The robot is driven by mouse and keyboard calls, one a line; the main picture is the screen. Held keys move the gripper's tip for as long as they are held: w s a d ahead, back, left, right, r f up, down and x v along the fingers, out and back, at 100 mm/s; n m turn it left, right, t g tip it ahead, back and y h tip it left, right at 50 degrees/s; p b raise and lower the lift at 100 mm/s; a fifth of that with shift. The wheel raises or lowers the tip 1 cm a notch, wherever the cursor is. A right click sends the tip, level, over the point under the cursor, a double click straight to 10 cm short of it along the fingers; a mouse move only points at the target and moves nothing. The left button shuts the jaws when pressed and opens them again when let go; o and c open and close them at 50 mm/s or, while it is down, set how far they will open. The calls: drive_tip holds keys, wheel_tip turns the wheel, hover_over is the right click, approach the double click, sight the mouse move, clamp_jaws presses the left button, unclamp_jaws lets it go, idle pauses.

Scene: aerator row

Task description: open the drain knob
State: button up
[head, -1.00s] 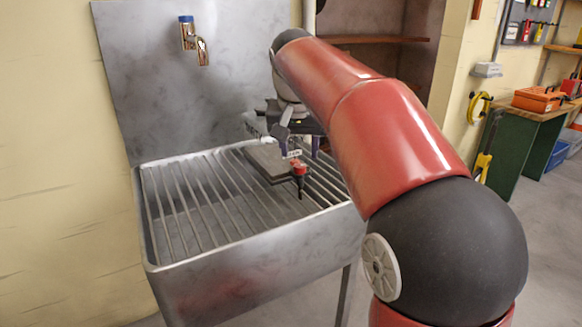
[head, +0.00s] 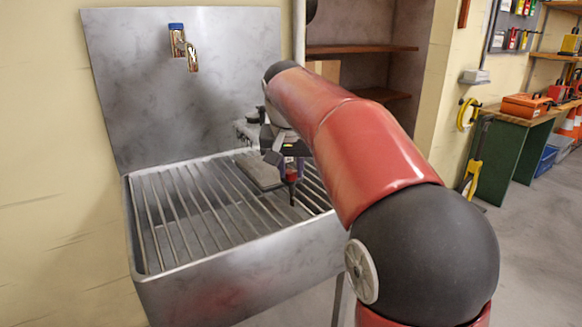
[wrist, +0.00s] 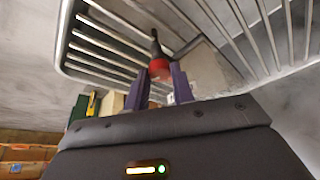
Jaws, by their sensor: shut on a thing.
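The drain knob looks to be the small red part (head: 291,178) with a black stem, at the front end of a flat grey unit (head: 255,172) on the sink's bars. My gripper (head: 291,168) is over it, with its purple fingers on either side of the red part. In the wrist view the red part (wrist: 159,68) sits between the fingertips (wrist: 159,82), its black end pointing away from me. My gripper is shut on it. The fingers hide part of the knob, so its exact turn is hard to tell.
The metal sink (head: 245,247) has a barred top and a tall back panel (head: 175,95). Wooden shelves (head: 360,49) stand behind. A green bench (head: 495,155) is at the right, with open floor before it.

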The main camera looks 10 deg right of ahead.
drive_tip(key=shift+d+r+n+y+p, duration=0.1)
drive_tip(key=shift+n+y+p, duration=0.1)
drive_tip(key=shift+n+p, duration=0.35)
drive_tip(key=shift+d+r+n+y+p, duration=0.1)
drive_tip(key=shift+n+y+p, duration=0.1)
drive_tip(key=shift+n+p, duration=0.35)
drive_tip(key=shift+f+n+y+p, duration=0.25)
drive_tip(key=shift+n+y, duration=0.25)
drive_tip(key=shift+n, duration=0.7)
drive_tip(key=o, duration=1)
drive_tip(key=shift+p+v, duration=1)
drive_tip(key=shift+v, duration=2.95)
drive_tip(key=shift+s+a, duration=0.1)
drive_tip(key=shift+s, duration=0.05)
